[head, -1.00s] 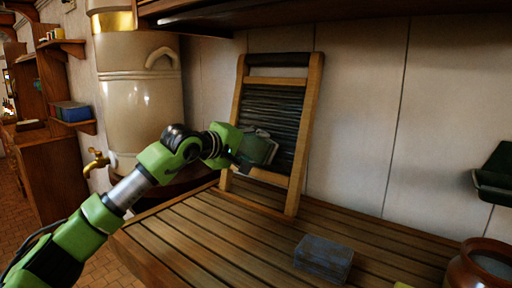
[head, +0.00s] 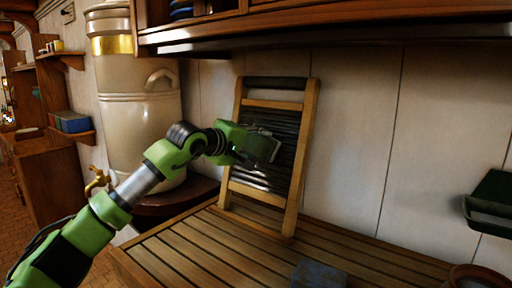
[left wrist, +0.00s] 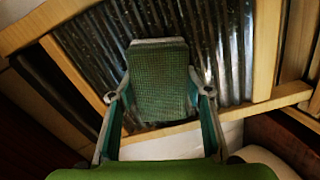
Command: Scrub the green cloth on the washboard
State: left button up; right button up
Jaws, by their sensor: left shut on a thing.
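The washboard (head: 292,150) leans upright against the wall on the slatted counter, with a wooden frame and a dark ribbed metal panel. My left gripper (head: 262,150) is in front of the panel, around its middle. In the left wrist view, my left gripper (left wrist: 158,100) is shut on the green cloth (left wrist: 160,82), a folded woven pad lying between its fingers. The cloth is against or very near the ribs; I cannot tell if it touches. In the head view the cloth is mostly hidden by the gripper. My right gripper is not in view.
A grey-blue block (head: 318,274) lies on the slatted counter (head: 200,252). A brown pot (head: 478,278) is at the lower right corner. A cream urn (head: 140,120) with a brass tap stands left. A dark green bin (head: 490,203) hangs on the right wall.

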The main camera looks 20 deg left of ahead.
pick_arm(q)
jog(key=shift+w+d+r+p, duration=0.1)
jog(key=shift+w+r+p, duration=0.1)
jog(key=shift+r+p, duration=0.45)
jog(key=shift+w+d+r+p, duration=0.15)
jog(key=shift+r+p, duration=0.3)
jog(key=shift+r, duration=0.35)
jog(key=shift+w+r+p, duration=0.2)
jog(key=shift+r+p, duration=0.35)
jog(key=shift+r, duration=0.2)
jog(key=shift+f, duration=0.1)
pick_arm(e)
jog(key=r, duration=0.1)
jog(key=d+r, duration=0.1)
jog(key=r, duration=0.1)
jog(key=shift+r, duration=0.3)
pick_arm(q)
jog(key=shift+s+a+b, duration=0.25)
jog(key=shift+s+b, duration=0.3)
jog(key=shift+b+v, duration=0.8)
jog(key=shift+v, duration=1.6)
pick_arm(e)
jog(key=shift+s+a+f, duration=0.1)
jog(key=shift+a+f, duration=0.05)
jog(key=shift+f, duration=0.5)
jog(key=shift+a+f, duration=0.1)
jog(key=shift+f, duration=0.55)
